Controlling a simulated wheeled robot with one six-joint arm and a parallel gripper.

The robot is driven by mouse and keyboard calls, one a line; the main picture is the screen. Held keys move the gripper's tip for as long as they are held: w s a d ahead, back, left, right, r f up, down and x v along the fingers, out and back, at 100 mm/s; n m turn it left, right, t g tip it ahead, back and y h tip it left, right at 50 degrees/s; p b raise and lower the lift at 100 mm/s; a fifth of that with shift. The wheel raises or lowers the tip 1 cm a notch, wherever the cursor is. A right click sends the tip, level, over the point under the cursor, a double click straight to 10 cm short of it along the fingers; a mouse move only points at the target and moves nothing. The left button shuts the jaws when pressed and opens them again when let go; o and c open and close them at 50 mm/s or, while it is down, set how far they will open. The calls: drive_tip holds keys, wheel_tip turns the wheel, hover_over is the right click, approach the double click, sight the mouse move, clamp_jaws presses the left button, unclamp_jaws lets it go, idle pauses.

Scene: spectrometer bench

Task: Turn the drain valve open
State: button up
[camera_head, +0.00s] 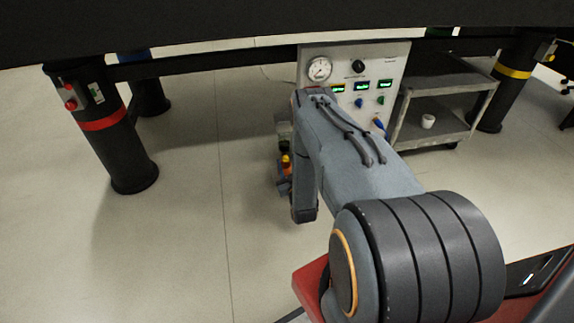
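A pale control panel (345,64) stands behind my arm under the dark overhead bench. My folded arm hides the panel's lower left. Small grey, yellow and red parts (286,163) show just left of my arm, partly hidden; they may be my wrist and gripper. No fingertips can be made out.
A grey shelf cart (440,88) with a white cup (428,121) stands right of the panel. A black bench leg with a red band (103,118) stands at left, and one with a yellow band (512,72) at right. The floor at left is clear.

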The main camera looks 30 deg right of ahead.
clamp_jaws()
drive_tip(key=shift+m, duration=0.3)
drive_tip(key=m+p, duration=0.1)
drive_tip(key=m, duration=0.2)
drive_tip(key=shift+p, duration=0.4)
drive_tip(key=m+p, duration=0.1)
drive_tip(key=m, duration=0.4)
idle(0.4)
